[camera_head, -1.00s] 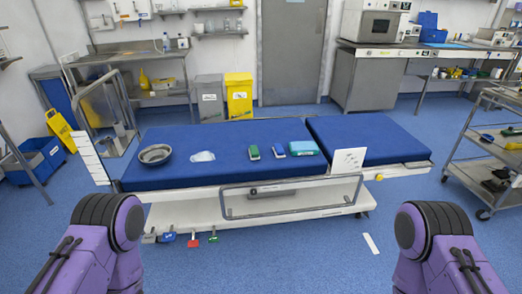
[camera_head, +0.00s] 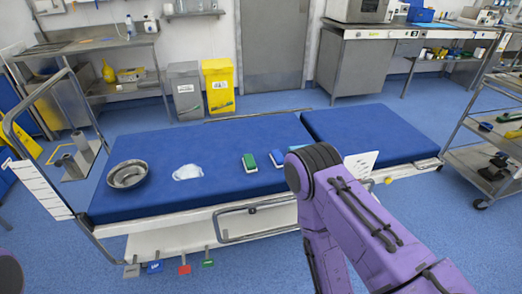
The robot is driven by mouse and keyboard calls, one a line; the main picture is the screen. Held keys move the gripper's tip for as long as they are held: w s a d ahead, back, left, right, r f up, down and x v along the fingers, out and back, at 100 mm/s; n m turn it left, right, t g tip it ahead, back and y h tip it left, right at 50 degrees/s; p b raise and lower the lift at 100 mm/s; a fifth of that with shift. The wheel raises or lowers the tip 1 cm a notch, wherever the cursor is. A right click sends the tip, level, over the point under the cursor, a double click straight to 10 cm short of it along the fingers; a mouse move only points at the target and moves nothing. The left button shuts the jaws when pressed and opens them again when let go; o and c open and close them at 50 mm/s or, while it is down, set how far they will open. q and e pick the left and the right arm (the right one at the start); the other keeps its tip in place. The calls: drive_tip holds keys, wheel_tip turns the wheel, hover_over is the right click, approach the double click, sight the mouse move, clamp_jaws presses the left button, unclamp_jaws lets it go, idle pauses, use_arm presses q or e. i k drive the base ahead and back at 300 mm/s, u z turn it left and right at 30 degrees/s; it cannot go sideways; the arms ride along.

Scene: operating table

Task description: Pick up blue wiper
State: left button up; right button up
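The blue wiper (camera_head: 277,157), blue with a white edge, lies on the blue operating table (camera_head: 220,140), just right of the green wiper (camera_head: 249,162). Part of it is close to my purple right arm, which crosses the lower right of the view and covers some of the table there. My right gripper is out of view below the picture. Only a small piece of my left arm shows at the bottom left corner, and my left gripper is out of view.
A metal bowl (camera_head: 128,175) and a white cloth-like item (camera_head: 187,172) lie on the table's left part. A white card (camera_head: 360,164) stands at the front edge. A metal shelf cart (camera_head: 490,150) stands at the right.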

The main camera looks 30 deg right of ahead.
sight(276, 156)
drive_tip(key=z, duration=0.4)
drive_tip(key=i, duration=0.7)
drive_tip(key=z, duration=0.7)
